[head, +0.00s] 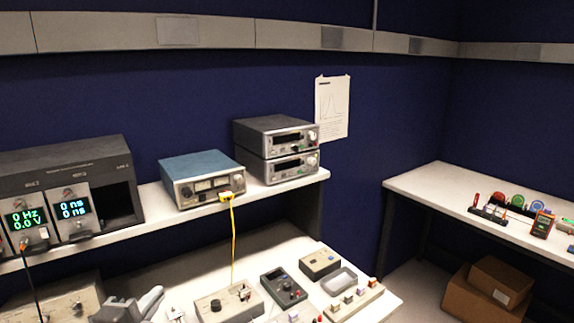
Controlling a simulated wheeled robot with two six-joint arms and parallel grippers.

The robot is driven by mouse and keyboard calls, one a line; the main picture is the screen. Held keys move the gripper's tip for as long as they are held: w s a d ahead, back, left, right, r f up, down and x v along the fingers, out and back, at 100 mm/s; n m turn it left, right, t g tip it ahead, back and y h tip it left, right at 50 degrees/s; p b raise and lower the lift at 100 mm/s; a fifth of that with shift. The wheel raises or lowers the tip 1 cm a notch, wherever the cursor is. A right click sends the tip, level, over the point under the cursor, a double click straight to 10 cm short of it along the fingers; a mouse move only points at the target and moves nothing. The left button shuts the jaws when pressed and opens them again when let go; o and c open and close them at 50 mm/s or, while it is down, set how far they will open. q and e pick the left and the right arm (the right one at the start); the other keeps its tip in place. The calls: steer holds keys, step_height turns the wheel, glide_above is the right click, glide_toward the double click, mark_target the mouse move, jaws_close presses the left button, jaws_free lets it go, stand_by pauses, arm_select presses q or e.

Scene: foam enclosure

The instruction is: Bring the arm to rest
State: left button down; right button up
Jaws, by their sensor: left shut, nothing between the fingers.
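My left gripper (154,296) shows at the bottom left of the head view, grey, low over the front of the bench. Its fingers are shut and nothing shows between them. Most of the arm behind it is cut off by the picture's lower edge. My right gripper does not show.
A yellow cable (233,245) hangs from the blue instrument (202,178) on the shelf. Cardboard boxes (490,292) stand right.

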arm_select(q)
steer(key=s+a+f+n+g+y, duration=0.1)
steer(key=s+a+f+n+g, duration=0.1)
steer(key=s+f+n+g, duration=0.5)
steer(key=s+a+f+n+y, duration=0.25)
steer(key=s+f, duration=0.25)
steer(key=f, duration=0.5)
steer(key=s+a+f+n+g, duration=0.1)
steer(key=s+f+n+g, duration=0.2)
steer(key=s+f+n, duration=0.35)
steer(key=s+a+f+n+g, duration=0.1)
steer(key=s+f+n+g, duration=0.2)
steer(key=s, duration=0.6)
step_height(320, 180, down, 27)
steer(key=a+g+b, duration=0.1)
steer(key=a+b, duration=0.1)
steer(key=s+d+f+g+b, duration=0.1)
steer(key=s+f, duration=1.3)
steer(key=f, duration=0.2)
steer(key=shift+s+d+f+g, duration=0.2)
steer(key=shift+d+g, duration=0.1)
steer(key=shift+d, duration=0.1)
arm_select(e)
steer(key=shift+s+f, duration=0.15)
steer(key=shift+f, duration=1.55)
arm_select(q)
steer(key=shift+h, duration=0.25)
